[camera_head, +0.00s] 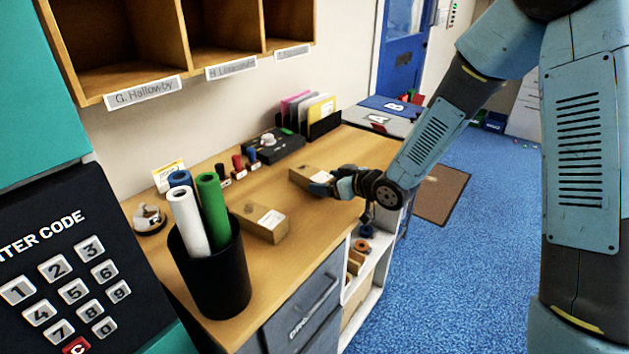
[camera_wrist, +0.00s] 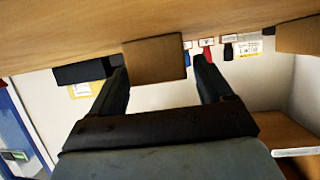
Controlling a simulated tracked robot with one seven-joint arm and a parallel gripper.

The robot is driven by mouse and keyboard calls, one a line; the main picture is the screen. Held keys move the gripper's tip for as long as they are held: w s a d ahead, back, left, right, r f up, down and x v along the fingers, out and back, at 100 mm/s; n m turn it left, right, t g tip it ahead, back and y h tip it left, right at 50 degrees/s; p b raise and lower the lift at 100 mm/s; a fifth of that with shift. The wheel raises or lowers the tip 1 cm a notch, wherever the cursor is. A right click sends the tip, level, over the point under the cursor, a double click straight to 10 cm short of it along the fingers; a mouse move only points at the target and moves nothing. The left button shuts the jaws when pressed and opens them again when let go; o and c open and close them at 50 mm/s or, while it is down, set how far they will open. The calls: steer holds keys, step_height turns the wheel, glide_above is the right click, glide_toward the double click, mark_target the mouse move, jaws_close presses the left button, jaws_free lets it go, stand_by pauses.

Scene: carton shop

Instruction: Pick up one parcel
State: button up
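Two brown carton parcels lie on the wooden counter (camera_head: 225,262). The far parcel (camera_head: 303,174) is at my gripper (camera_head: 328,187), whose fingers are at its right end in the head view. In the wrist view, which is upside down, this parcel (camera_wrist: 155,60) shows between and beyond the two spread fingers, with a gap at the right finger. I cannot tell whether the left finger touches it. The near parcel (camera_head: 262,224), with a white label, lies apart from the gripper; it also shows at the wrist view's right edge (camera_wrist: 300,34).
A black bin (camera_head: 222,280) with rolled tubes stands at the near left. Several stamps (camera_head: 238,165), a black device (camera_head: 275,146) and a file rack (camera_head: 322,122) line the back. Cubbyholes (camera_head: 180,40) hang above. Bare counter lies around the near parcel.

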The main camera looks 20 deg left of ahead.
steer(key=c, duration=0.9)
steer(key=shift+r, duration=0.15)
